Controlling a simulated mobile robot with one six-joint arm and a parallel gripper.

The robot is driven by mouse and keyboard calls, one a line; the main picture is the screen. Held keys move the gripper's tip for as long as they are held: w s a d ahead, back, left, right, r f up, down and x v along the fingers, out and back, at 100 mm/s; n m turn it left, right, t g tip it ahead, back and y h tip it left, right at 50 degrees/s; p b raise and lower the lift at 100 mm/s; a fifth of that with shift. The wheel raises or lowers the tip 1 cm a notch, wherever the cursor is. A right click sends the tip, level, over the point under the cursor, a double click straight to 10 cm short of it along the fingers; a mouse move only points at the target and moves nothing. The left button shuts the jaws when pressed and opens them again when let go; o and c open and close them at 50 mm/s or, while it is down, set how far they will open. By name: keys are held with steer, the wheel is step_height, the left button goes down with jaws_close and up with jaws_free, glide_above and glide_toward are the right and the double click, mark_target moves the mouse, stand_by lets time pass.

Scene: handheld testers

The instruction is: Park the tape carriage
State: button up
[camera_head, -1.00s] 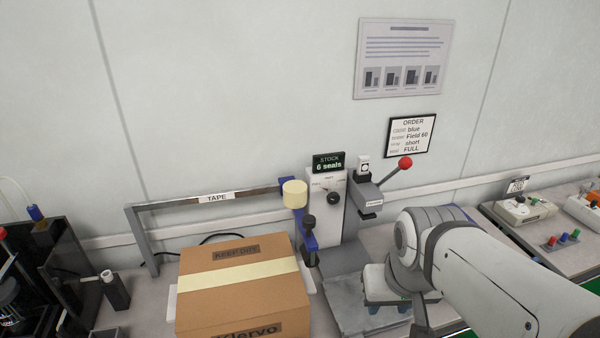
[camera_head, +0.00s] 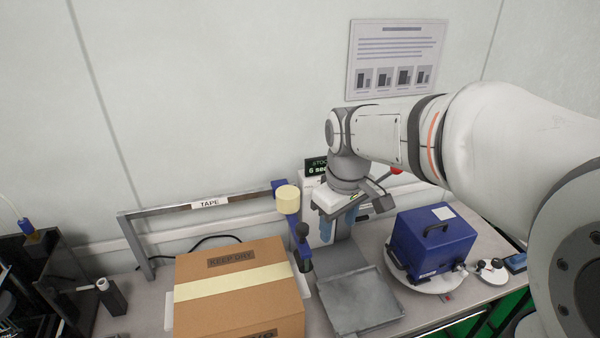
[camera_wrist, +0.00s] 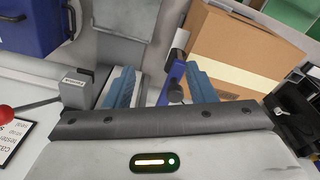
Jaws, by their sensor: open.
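The tape carriage (camera_head: 301,240) is a blue bracket with a cream tape roll (camera_head: 288,199) and a dark knob. It sits at the right end of the grey rail labelled TAPE (camera_head: 160,212), beside the box's right edge. My gripper (camera_head: 336,226) is open, with blue fingers pointing down, just right of the carriage and apart from it. In the wrist view the carriage's blue arm (camera_wrist: 171,78) and knob show between my open fingers (camera_wrist: 158,82), seemingly beyond them. A cardboard box (camera_head: 235,290) with a cream tape strip across its top stands under the rail.
A grey stand with a flat plate (camera_head: 362,302) and a STOCK display (camera_head: 315,165) stands behind and below my gripper, partly hidden. A red-knobbed lever (camera_wrist: 6,113) is near. A blue case (camera_head: 433,243) sits on a round white base at right. Dark equipment (camera_head: 50,270) stands at left.

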mark_target(302, 226)
steer(key=w+a+n, duration=0.1)
steer(key=w+a, duration=0.1)
steer(key=w+a+r+n+p, duration=0.1)
steer(key=w+a+n, duration=0.1)
steer(key=w+a+n+g+p, duration=0.1)
steer(key=w+a, duration=0.1)
steer(key=shift+w+a+r, duration=0.15)
steer(key=shift+a, duration=0.2)
steer(key=shift+w+a+n, duration=0.1)
steer(key=shift+a+n, duration=0.05)
steer(key=shift+n, duration=0.15)
step_height(302, 226, down, 8)
steer(key=shift+r+p, duration=0.1)
steer(key=shift+p, duration=0.5)
steer(key=shift+c, duration=0.4)
jaws_close()
